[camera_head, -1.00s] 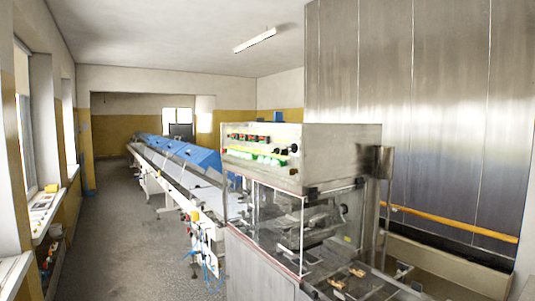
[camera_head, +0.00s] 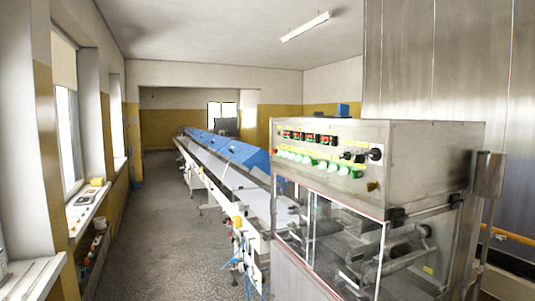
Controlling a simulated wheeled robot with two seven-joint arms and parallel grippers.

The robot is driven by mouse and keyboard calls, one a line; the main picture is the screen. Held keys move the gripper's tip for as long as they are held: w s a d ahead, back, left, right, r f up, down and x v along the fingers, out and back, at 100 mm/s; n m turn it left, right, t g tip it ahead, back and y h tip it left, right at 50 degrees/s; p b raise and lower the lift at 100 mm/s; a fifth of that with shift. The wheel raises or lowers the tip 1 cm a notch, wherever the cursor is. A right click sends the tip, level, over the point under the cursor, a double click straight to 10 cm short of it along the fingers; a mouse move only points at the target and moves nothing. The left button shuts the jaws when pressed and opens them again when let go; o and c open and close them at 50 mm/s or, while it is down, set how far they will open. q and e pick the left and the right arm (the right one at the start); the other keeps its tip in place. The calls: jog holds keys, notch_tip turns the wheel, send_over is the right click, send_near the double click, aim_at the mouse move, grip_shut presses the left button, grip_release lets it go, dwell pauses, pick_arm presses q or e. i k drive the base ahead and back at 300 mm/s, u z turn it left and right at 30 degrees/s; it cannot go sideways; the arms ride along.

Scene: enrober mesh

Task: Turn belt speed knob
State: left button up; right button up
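The steel enrober machine (camera_head: 430,150) stands at the right with its control panel on the upper box, facing left. The panel carries several red displays (camera_head: 308,137), a row of green knobs or buttons (camera_head: 310,160) and black knobs (camera_head: 375,154) at its near end. Which one is the belt speed knob cannot be told, as the labels are too small to read. Neither of my grippers shows in the view, and nothing touches the panel.
A long conveyor (camera_head: 215,165) with blue covers runs back from the machine. An open grey floor aisle (camera_head: 165,220) lies left of it. Windowsills (camera_head: 85,210) with small items line the left wall. Cables hang by the conveyor's near end (camera_head: 245,250).

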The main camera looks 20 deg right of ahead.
aim_at(347, 155)
jog(key=z, duration=0.3)
jog(key=i, duration=1.15)
jog(key=z, duration=0.8)
